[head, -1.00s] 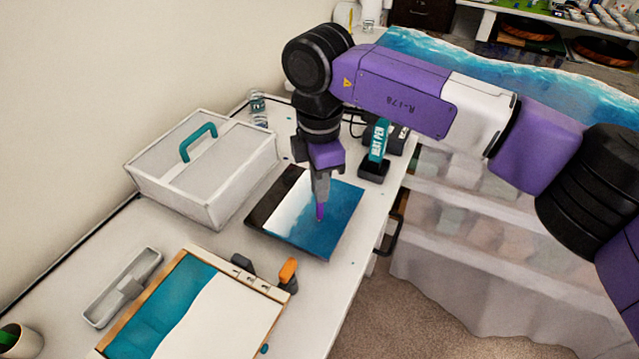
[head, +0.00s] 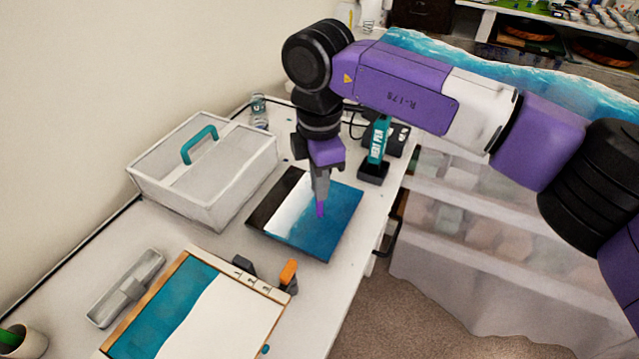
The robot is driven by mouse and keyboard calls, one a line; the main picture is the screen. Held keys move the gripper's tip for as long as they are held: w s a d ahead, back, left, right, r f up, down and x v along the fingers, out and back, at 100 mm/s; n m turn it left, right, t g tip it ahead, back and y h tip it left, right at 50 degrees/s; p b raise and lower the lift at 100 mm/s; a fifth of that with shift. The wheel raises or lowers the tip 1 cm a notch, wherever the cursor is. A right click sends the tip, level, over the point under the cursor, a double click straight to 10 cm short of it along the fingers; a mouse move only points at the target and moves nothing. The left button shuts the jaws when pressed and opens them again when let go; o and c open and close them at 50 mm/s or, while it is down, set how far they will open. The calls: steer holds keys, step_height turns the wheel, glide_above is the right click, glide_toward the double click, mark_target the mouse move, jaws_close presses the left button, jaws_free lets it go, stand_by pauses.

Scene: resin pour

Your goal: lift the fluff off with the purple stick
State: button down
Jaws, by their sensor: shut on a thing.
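My gripper (head: 320,190) points straight down over a square resin panel (head: 343,217) painted black, white and blue. It is shut on the purple stick (head: 320,209), whose tip shows below the fingers. The tip is at or just above the blue part of the panel, near the white band; I cannot tell whether it touches. The fluff is too small to make out, or is hidden by the stick and fingers.
A wood-framed teal and white piece (head: 205,310), orange-handled clamp (head: 288,273) and grey tray (head: 126,288) lie in front.

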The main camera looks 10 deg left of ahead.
steer(key=shift+r+p, duration=1.2)
steer(key=shift+r, duration=0.95)
